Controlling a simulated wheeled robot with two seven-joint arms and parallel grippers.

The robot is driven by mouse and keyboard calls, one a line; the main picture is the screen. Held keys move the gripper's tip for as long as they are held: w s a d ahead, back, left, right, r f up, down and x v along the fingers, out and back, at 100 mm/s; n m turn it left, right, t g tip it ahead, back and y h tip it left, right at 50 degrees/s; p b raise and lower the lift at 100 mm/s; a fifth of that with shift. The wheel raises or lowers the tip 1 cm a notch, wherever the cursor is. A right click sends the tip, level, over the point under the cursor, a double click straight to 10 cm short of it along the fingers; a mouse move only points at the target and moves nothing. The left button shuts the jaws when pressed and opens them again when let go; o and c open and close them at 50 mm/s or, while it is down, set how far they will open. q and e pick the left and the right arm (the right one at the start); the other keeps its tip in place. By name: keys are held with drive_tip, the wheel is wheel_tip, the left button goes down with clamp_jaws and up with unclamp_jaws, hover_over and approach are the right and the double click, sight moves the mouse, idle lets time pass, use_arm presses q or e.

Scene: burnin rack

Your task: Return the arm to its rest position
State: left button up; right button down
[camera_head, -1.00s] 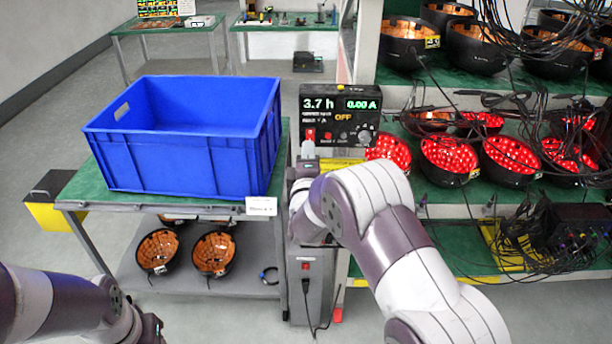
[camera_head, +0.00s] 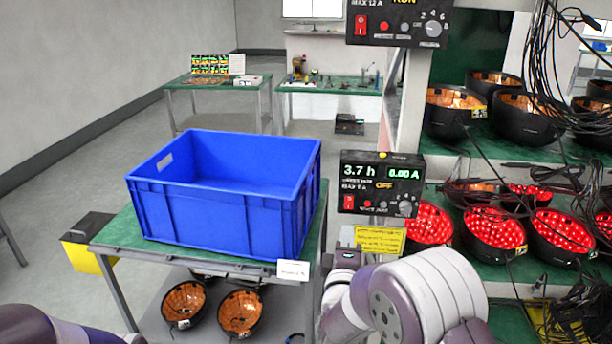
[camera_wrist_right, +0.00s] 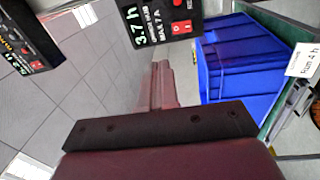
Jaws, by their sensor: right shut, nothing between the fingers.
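My right arm (camera_head: 425,295) comes in at the lower right of the head view. Its wrist end (camera_head: 345,259) is below the power unit (camera_head: 380,185), apart from it; the fingers are not clear there. In the right wrist view my right gripper (camera_wrist_right: 162,75) is shut and empty, with its fingers together over the floor. The power unit also shows in that view (camera_wrist_right: 160,20), beyond the fingertips; in the head view it reads 3.7 h, 0.00 A and OFF. Only part of my left arm (camera_head: 50,330) shows at the lower left; its gripper is out of view.
A blue crate (camera_head: 215,215) stands on the green-topped cart (camera_head: 135,235), left of my right arm. Racks of black bowls, several lit red (camera_head: 495,232), and hanging cables (camera_head: 545,60) are at right. Another power unit (camera_head: 400,22) is above.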

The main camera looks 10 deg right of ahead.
drive_tip(key=s+a+f+m+g+y, duration=0.25)
drive_tip(key=s+f+m+g, duration=0.2)
drive_tip(key=f, duration=0.25)
drive_tip(key=s+a+f+m+g+y, duration=0.2)
drive_tip(key=s+f+m+g+y, duration=0.1)
drive_tip(key=f+g, duration=0.3)
drive_tip(key=s+d+m+g, duration=0.3)
drive_tip(key=s, duration=0.6)
drive_tip(key=s+d+m+g, duration=0.3)
drive_tip(key=s, duration=0.6)
drive_tip(key=shift+s+r+g, duration=0.25)
drive_tip(key=shift+s+g, duration=0.1)
drive_tip(key=shift+s, duration=0.05)
